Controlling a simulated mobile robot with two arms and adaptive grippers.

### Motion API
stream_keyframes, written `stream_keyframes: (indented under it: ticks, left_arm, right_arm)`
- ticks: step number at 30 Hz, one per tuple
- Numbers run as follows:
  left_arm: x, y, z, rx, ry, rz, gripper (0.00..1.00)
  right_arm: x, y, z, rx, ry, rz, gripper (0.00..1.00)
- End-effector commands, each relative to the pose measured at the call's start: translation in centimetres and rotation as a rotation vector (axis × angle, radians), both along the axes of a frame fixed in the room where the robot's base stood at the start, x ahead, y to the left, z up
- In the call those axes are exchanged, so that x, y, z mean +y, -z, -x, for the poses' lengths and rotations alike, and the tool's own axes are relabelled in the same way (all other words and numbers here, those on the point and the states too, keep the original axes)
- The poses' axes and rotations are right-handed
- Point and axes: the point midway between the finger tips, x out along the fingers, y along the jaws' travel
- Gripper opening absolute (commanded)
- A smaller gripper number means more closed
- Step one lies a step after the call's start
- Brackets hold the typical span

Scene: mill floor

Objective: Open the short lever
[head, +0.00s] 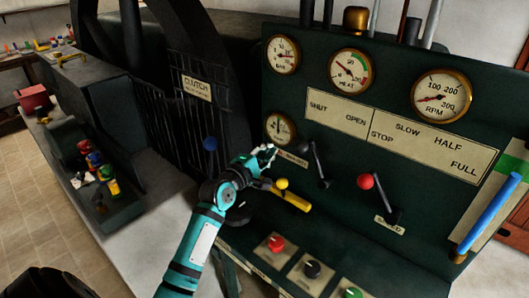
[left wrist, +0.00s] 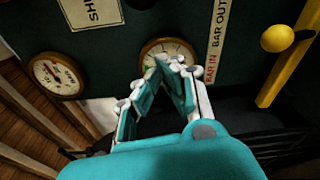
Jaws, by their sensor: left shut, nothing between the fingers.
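A short black lever (head: 319,165) stands on the dark green panel, below the plate (head: 340,112) marked SHUT at its left and OPEN at its right. It leans up and to the left. My left gripper (head: 267,154) is shut and empty, left of this lever and apart from it, just below the small lower gauge (head: 279,128). In the left wrist view the shut fingers (left wrist: 172,66) overlap a gauge (left wrist: 168,50), and part of the SHUT plate (left wrist: 92,11) shows at the top. My right gripper is not in view.
A yellow lever (head: 291,197) with a yellow ball lies close below my left gripper. A red-knobbed lever (head: 381,199) stands to the right. A blue-handled lever (head: 488,211) is at far right. Push buttons (head: 311,269) line the lower ledge. A black clutch guard (head: 190,125) stands left.

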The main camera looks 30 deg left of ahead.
Motion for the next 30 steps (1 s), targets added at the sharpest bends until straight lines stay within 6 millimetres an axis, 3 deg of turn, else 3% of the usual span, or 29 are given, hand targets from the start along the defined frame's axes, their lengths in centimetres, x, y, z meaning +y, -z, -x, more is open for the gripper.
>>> stream_keyframes:
  ticks: [8, 10, 16, 30]
  left_arm:
    - [0.1, -0.1, -6.0, 0.001, -0.001, -0.002, 0.00]
    - [-1.5, -0.5, -5.2, 0.002, 0.002, 0.003, 0.00]
    - [-3.3, -0.7, -4.4, 0.001, 0.000, 0.001, 0.00]
    - [-3.7, -0.6, -4.3, 0.000, 0.000, -0.002, 0.00]
  right_arm:
    - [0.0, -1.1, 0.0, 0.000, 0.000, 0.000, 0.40]
    - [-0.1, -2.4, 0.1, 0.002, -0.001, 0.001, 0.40]
    - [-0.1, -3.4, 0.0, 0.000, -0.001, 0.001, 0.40]
    - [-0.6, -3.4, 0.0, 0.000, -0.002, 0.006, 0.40]
